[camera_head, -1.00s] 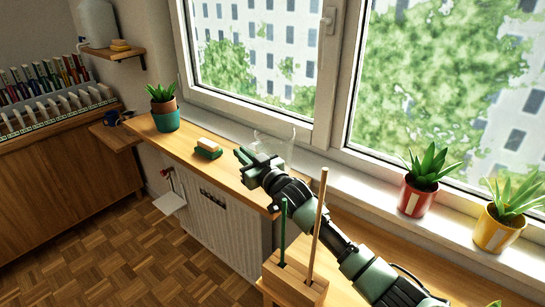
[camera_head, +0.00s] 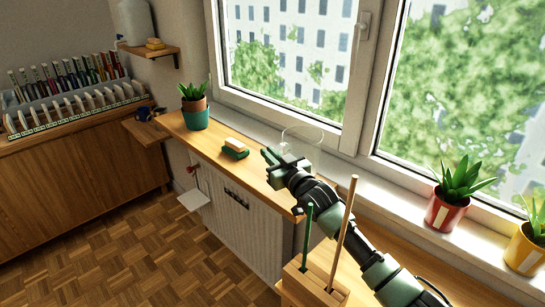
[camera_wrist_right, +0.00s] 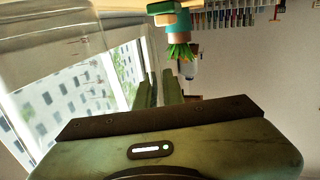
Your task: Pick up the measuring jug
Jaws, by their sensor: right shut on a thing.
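The measuring jug (camera_head: 303,136) is clear and nearly invisible against the window in the head view. It stands out only by its rim, by the sill behind the wooden counter. In the right wrist view its see-through wall (camera_wrist_right: 50,45) fills the upper left. My right gripper (camera_head: 270,158) reaches in from the lower right beside the jug. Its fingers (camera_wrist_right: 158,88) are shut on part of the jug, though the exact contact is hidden. I cannot tell whether the jug touches the counter. My left gripper is out of view.
A sponge or soap on a green base (camera_head: 235,148) and a potted plant (camera_head: 195,110) are on the counter to the left. A wooden block with upright sticks (camera_head: 318,282) stands in front of my right arm. Red (camera_head: 446,212) and yellow (camera_head: 525,250) pots line the right sill.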

